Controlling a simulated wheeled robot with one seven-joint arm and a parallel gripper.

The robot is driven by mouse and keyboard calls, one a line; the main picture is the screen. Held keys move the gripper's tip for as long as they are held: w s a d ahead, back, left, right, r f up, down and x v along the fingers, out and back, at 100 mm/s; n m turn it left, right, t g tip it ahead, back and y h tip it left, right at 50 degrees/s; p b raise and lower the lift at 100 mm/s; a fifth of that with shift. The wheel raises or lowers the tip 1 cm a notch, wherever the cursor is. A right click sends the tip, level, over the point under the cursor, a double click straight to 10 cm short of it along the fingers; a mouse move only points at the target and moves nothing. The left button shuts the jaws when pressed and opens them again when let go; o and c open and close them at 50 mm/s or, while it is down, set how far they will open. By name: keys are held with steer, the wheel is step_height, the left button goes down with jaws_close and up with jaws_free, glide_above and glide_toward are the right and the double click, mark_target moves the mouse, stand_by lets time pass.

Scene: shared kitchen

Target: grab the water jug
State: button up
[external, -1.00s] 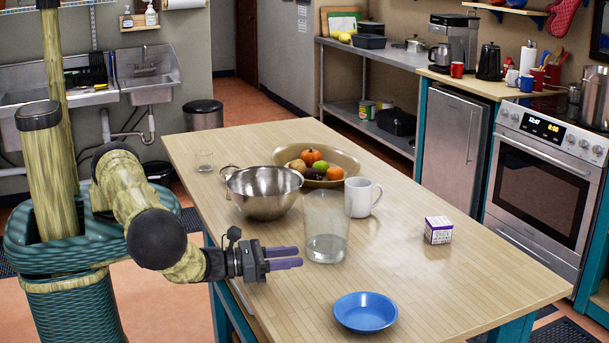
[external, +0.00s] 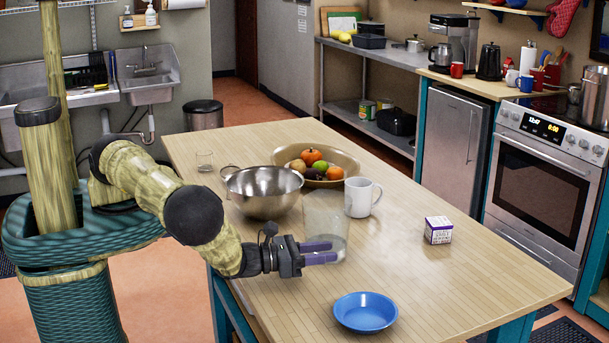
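The water jug (external: 326,212) is a clear, see-through vessel standing upright on the wooden table, with what looks like water in its lower part. The white mug stands just to its right and the metal bowl to its left. My gripper (external: 328,252) is at the jug's lower left side, its purple fingers pointing right and overlapping the jug in the picture. The fingers are apart, with a gap between them. Whether they are around the jug or in front of it, and whether they touch it, I cannot tell.
A metal bowl (external: 263,202), a fruit bowl (external: 347,166) and a white mug (external: 359,197) stand close to the jug. A blue bowl (external: 365,312) is at the near edge, a small box (external: 438,230) to the right. The table's right part (external: 480,270) is clear.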

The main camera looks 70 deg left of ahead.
mark_target(337, 249)
steer(key=w, duration=0.2)
steer(key=w+p, duration=0.1)
steer(key=shift+w+d+r, duration=0.1)
steer(key=shift+w+d, duration=0.2)
steer(key=shift+w, duration=0.05)
steer(key=shift+c, duration=0.2)
jaws_close()
